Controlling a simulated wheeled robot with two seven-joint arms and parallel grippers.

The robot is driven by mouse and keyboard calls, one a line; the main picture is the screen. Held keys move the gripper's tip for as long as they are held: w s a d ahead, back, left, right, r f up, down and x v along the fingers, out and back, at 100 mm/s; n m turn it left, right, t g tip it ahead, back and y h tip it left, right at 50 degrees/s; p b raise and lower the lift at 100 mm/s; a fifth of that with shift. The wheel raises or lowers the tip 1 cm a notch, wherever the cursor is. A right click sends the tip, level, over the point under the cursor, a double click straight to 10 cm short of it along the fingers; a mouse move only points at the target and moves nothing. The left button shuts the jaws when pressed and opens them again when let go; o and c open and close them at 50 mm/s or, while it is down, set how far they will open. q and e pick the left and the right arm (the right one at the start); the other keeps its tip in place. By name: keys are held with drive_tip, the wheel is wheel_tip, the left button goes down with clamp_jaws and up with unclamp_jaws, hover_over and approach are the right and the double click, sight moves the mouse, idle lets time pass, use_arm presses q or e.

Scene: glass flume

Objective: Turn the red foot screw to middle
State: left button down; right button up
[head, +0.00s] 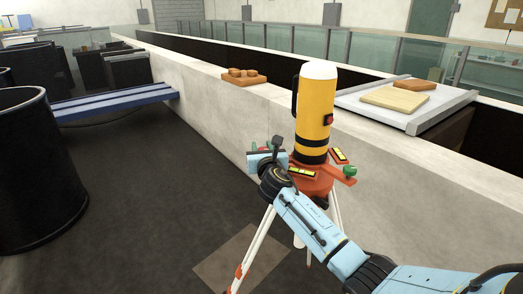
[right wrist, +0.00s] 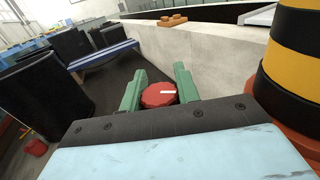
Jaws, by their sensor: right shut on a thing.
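The red foot screw (right wrist: 155,97) shows in the right wrist view as a red knob with a white mark on top, which points to the right there. My right gripper (right wrist: 159,86) is shut on it, one green finger on each side. In the head view this gripper (head: 265,152) is at the left of the orange base (head: 318,186), and I cannot make out the screw clearly. The base carries an upright yellow and black cylinder (head: 315,105) with a white cap, and yellow level vials (head: 340,156). My left gripper is not in view.
A green knob (head: 349,171) sticks out at the base's right. The tripod's white legs (head: 252,250) stand on the dark floor. A pale wall (head: 225,92) runs close behind, with an orange block piece (head: 242,77) on top. A blue bench (head: 115,101) and black bins stand left.

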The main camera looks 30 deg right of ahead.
drive_tip(key=m+g+h, duration=0.1)
drive_tip(key=h, duration=0.1)
drive_tip(key=m+g+h+b, duration=0.1)
drive_tip(key=m+g+h, duration=0.1)
drive_tip(key=m+g+h+b, duration=0.1)
drive_tip(key=m+h, duration=0.1)
drive_tip(key=shift+s+d+g+h, duration=0.25)
drive_tip(key=shift+d+g+h, duration=0.05)
drive_tip(key=shift+g+h, duration=0.1)
drive_tip(key=shift+s+d+m+g+h+b, duration=0.2)
drive_tip(key=shift+m+g+h+b, duration=0.6)
drive_tip(key=shift+m+g, duration=0.5)
drive_tip(key=shift+s+d+m+g+h+b, duration=0.1)
drive_tip(key=shift+s+m+g+h+b, duration=0.1)
drive_tip(key=shift+m+g+h+b, duration=1)
drive_tip(key=shift+g+y+p, duration=0.3)
drive_tip(key=shift+g+p, duration=0.15)
drive_tip(key=shift+g, duration=0.05)
drive_tip(key=o, duration=1)
drive_tip(key=shift+c, duration=0.2)
drive_tip(key=shift+a, duration=0.1)
drive_tip(key=v, duration=1.3)
drive_tip(key=shift+s+b, duration=0.15)
drive_tip(key=shift+b, duration=0.15)
